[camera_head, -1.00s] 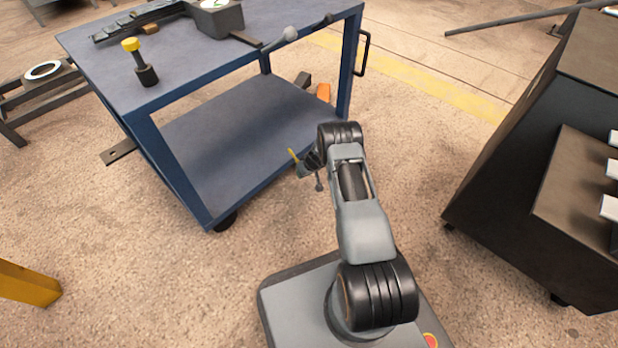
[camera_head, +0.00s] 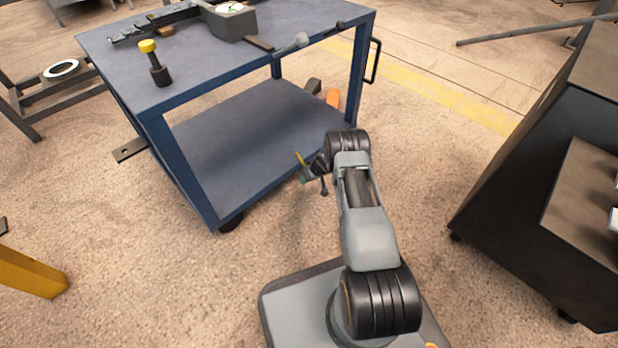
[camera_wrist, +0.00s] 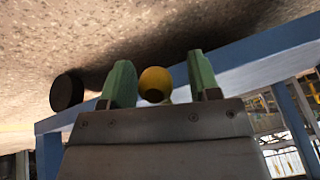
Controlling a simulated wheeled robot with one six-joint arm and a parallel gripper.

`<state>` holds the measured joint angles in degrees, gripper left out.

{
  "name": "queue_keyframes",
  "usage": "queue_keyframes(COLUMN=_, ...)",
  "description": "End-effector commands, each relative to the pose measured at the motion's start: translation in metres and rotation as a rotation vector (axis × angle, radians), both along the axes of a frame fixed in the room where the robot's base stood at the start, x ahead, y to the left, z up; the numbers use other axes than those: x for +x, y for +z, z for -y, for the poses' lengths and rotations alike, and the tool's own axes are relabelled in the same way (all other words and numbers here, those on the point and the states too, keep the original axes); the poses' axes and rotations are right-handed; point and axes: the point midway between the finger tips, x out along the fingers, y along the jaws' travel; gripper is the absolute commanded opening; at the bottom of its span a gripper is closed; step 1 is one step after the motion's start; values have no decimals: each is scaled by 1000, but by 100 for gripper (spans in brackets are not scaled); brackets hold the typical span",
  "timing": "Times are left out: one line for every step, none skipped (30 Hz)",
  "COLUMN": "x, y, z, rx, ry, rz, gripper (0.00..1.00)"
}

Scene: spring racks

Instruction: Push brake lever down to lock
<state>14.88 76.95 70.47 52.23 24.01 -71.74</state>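A lever with a yellow knob (camera_head: 149,47) and black base stands upright on the near left part of the blue cart's top (camera_head: 200,82). My gripper (camera_head: 311,172) is in front of the cart's open side, below top height and well to the right of the lever. A thin yellow piece shows at the gripper. In the wrist view my gripper's green fingers (camera_wrist: 160,84) are apart. A yellow rounded thing (camera_wrist: 155,82) shows between them, with a gap to the right finger. I cannot tell whether it touches the left one.
A grey box with a dial (camera_head: 232,20) and a grey-knobbed bar (camera_head: 290,46) are on the cart top. A dark cabinet (camera_head: 510,205) stands at right. A yellow beam (camera_head: 30,272) lies at lower left. Floor is clear between the beam and my base.

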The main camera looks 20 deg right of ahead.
Motion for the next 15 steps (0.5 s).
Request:
queue_keyframes(x=0, y=1, z=1, rx=-1, ry=-1, rz=0, gripper=56)
queue_keyframes(x=-1, y=2, z=1, rx=-1, ry=0, rz=0, gripper=56)
queue_keyframes(x=-2, y=6, z=1, rx=-1, ry=0, rz=0, gripper=56)
queue_keyframes(x=-2, y=9, z=2, rx=-1, ry=0, rz=0, gripper=56)
queue_keyframes(x=-3, y=12, z=3, rx=-1, ry=0, rz=0, gripper=56)
queue_keyframes(x=-5, y=18, z=4, rx=0, ry=-1, rz=1, gripper=56)
queue_keyframes(x=-7, y=23, z=5, rx=-1, ry=-1, rz=0, gripper=56)
queue_keyframes(x=-9, y=29, z=6, rx=-1, ry=0, rz=1, gripper=56)
queue_keyframes(x=-12, y=36, z=8, rx=-1, ry=0, rz=0, gripper=56)
queue_keyframes(x=-13, y=43, z=9, rx=-1, ry=-1, rz=1, gripper=56)
queue_keyframes(x=-16, y=48, z=11, rx=-1, ry=-1, rz=1, gripper=56)
queue_keyframes(x=-19, y=56, z=12, rx=-1, ry=-1, rz=1, gripper=56)
queue_keyframes(x=-21, y=62, z=14, rx=-1, ry=1, rz=0, gripper=56)
queue_keyframes(x=-23, y=67, z=15, rx=-1, ry=2, rz=0, gripper=56)
queue_keyframes(x=-26, y=75, z=17, rx=-1, ry=2, rz=1, gripper=56)
